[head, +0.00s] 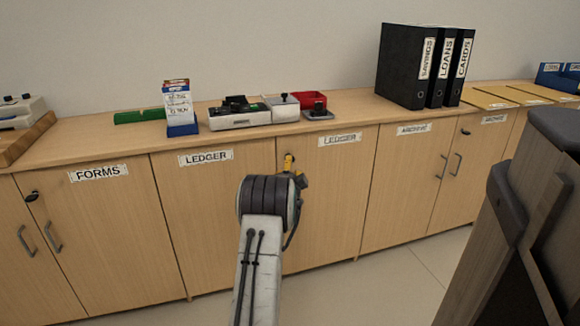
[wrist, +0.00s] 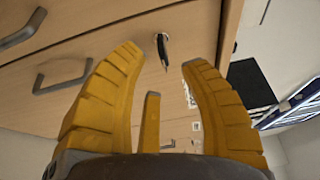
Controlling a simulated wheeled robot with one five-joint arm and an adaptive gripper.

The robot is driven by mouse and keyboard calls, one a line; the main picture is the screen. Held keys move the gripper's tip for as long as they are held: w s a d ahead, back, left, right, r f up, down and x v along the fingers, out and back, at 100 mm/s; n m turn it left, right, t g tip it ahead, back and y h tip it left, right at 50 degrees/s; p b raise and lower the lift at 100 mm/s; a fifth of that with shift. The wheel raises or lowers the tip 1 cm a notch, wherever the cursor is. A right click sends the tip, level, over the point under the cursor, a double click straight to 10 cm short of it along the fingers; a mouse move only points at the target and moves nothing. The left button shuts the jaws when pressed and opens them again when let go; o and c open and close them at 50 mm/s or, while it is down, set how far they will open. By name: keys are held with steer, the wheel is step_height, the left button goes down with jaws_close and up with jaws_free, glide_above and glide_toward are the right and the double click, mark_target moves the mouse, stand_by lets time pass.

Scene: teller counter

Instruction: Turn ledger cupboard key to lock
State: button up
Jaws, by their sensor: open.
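The ledger cupboard (head: 215,220) has two pale wood doors, each labelled LEDGER. My gripper (head: 289,162) is at the upper part of these doors, near the seam between them. My arm and wrist hide the key and the doors' handles in the head view. In the wrist view the key (wrist: 162,50) shows as a small dark and silver piece in the door face. My yellow gripper fingers (wrist: 163,62) are open on either side of it, with a gap to each. The key lies around the fingertips; whether the tips reach past it I cannot tell. Nothing is held.
The counter top (head: 350,112) holds a card box (head: 178,110), a grey device (head: 238,113), a red tray (head: 310,98) and black binders (head: 405,70). The forms cupboard (head: 100,230) is at left, archive doors (head: 400,190) at right. A dark piece of furniture (head: 530,220) stands close at right.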

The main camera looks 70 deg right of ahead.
steer(key=shift+b+x, duration=0.9)
steer(key=shift+x, duration=2.05)
steer(key=shift+o, duration=0.2)
steer(key=shift+w, duration=0.1)
jaws_close()
